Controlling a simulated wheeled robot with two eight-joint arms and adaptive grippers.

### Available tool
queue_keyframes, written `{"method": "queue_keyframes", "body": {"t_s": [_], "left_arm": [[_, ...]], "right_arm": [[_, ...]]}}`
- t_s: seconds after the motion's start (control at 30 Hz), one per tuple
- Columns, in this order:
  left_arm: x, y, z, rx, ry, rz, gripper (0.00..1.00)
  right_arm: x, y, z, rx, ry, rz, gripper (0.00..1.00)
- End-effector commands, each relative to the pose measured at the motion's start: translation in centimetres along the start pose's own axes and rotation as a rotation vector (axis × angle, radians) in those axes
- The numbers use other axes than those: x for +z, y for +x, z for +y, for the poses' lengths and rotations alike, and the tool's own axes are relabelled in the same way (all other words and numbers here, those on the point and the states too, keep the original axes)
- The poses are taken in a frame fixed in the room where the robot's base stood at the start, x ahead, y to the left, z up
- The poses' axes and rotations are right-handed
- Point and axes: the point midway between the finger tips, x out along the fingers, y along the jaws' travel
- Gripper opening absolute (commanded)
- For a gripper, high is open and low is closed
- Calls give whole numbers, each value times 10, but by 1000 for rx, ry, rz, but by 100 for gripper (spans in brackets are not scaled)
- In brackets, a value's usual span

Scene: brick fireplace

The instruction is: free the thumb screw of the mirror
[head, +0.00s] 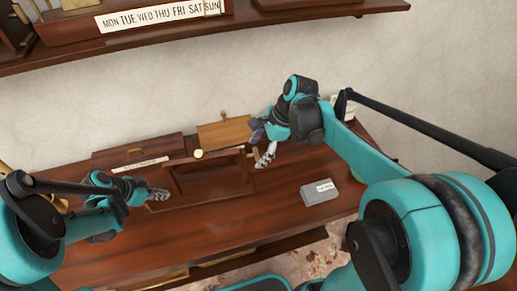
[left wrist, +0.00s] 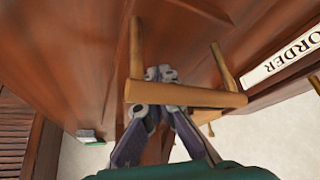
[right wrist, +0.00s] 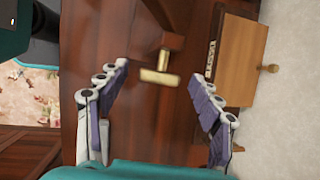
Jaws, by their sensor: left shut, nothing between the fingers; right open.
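A dark wooden frame with a dark panel, which looks like the mirror (head: 208,178), stands on the desk. A brass T-shaped piece, which looks like the thumb screw (right wrist: 160,77), shows in the right wrist view between and beyond the fingertips of my right gripper (right wrist: 162,80). My right gripper (head: 262,152) is open at the frame's right side, with nothing held. My left gripper (head: 160,194) is shut and empty left of the frame. In the left wrist view my left gripper (left wrist: 160,74) is close to a wooden crossbar (left wrist: 200,96) on two posts.
A light wooden box (head: 224,132) with a knob stands behind the frame. A dark labelled box (head: 130,155) is to its left. A grey labelled block (head: 319,193) lies on the right of the desk (head: 225,218). A shelf (head: 270,22) runs overhead. The front middle of the desk is clear.

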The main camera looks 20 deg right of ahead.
Motion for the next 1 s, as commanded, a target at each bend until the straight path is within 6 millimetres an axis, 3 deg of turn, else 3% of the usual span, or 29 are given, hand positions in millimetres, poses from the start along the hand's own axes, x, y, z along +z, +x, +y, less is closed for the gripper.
{"method": "queue_keyframes", "body": {"t_s": [0.03, 0.2, 0.23, 0.67, 1.0], "left_arm": [[1, 0, 0, 1, 0, -2, 0], [1, 0, 0, 1, 0, -2, 0], [1, 0, 0, 1, 0, -2, 0], [1, 0, 0, 1, 0, -2, 0], [1, 0, 0, 1, 0, -2, 0]], "right_arm": [[0, 0, 0, 0, 0, 0, 63], [0, 0, 0, 0, 0, 0, 18], [0, 0, 0, 0, 0, 0, 16], [0, 0, 3, -63, -26, -1, 15], [-1, 2, 10, -302, -125, -1, 15]]}}
